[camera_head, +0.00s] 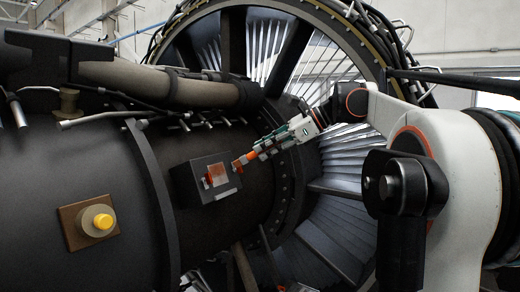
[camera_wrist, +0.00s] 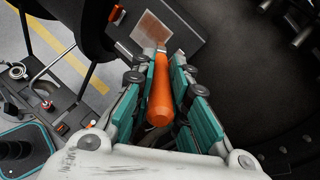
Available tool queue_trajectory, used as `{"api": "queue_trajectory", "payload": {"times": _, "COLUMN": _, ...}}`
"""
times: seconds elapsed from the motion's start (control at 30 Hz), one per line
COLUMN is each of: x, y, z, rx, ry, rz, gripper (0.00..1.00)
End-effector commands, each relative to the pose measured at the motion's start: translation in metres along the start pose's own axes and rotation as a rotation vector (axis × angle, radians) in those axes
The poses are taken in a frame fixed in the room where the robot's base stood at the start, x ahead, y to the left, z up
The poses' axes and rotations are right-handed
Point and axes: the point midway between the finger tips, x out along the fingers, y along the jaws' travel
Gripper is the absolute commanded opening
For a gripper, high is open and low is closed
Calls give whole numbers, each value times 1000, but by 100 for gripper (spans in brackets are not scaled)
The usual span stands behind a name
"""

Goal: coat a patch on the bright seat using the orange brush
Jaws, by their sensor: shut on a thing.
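The bright seat (camera_head: 217,175) is a small square plate on the face of a dark block (camera_head: 192,187) on the engine casing. A reddish-brown coat covers much of it, with a paler rim showing. It also shows at the top of the wrist view (camera_wrist: 154,30). My gripper (camera_head: 262,150) is shut on the orange brush (camera_head: 248,157), to the right of the block. In the wrist view the brush's orange handle (camera_wrist: 160,98) lies between the teal finger pads, and its far end points at the seat. I cannot tell whether the bristles touch it.
A yellow knob (camera_head: 103,221) sits on a brown plate (camera_head: 75,224) at the left of the casing. Pipes (camera_head: 160,82) run above the block. The large fan ring (camera_head: 345,40) stands behind my arm. A tray with tools (camera_wrist: 50,95) shows at left in the wrist view.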

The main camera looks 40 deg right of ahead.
Motion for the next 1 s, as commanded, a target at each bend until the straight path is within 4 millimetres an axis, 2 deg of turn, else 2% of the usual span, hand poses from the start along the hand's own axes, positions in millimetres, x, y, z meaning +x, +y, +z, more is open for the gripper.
{"api": "queue_trajectory", "payload": {"times": 0.2, "x": -19, "y": 6, "z": 0, "rx": 2, "ry": 0, "rz": -2, "gripper": 0}}
{"api": "queue_trajectory", "payload": {"times": 0.63, "x": -23, "y": 8, "z": 0, "rx": 1, "ry": 0, "rz": 0, "gripper": 0}}
{"api": "queue_trajectory", "payload": {"times": 1.0, "x": -49, "y": 17, "z": -1, "rx": 1, "ry": 0, "rz": -1, "gripper": 0}}
